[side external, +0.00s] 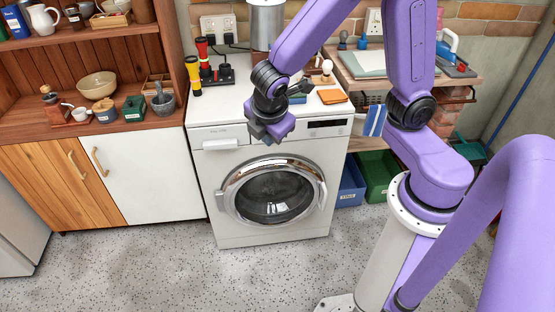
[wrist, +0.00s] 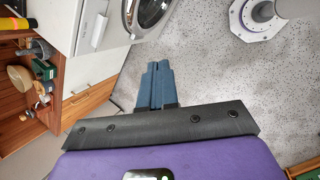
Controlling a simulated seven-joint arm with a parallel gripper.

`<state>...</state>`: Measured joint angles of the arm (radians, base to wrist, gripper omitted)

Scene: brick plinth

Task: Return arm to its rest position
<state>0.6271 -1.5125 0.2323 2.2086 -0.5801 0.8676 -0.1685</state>
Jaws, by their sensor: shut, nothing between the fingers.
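My gripper (side external: 262,134) is at the end of my purple arm, in front of the top front edge of the white washing machine (side external: 235,220). In the wrist view my gripper (wrist: 158,66) shows two blue-grey fingers pressed together with nothing between them. The fingers point out over the speckled floor (wrist: 205,75). In the side view the fingers are small and dark, so their tips are hard to make out. No object is held.
Torches (side external: 203,50), a power strip (side external: 217,75) and an orange item (side external: 332,97) sit on the washing machine. A wooden shelf unit (side external: 115,125) with bowls stands left. Blue (side external: 351,184) and green (side external: 380,175) bins are right. The front floor is clear.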

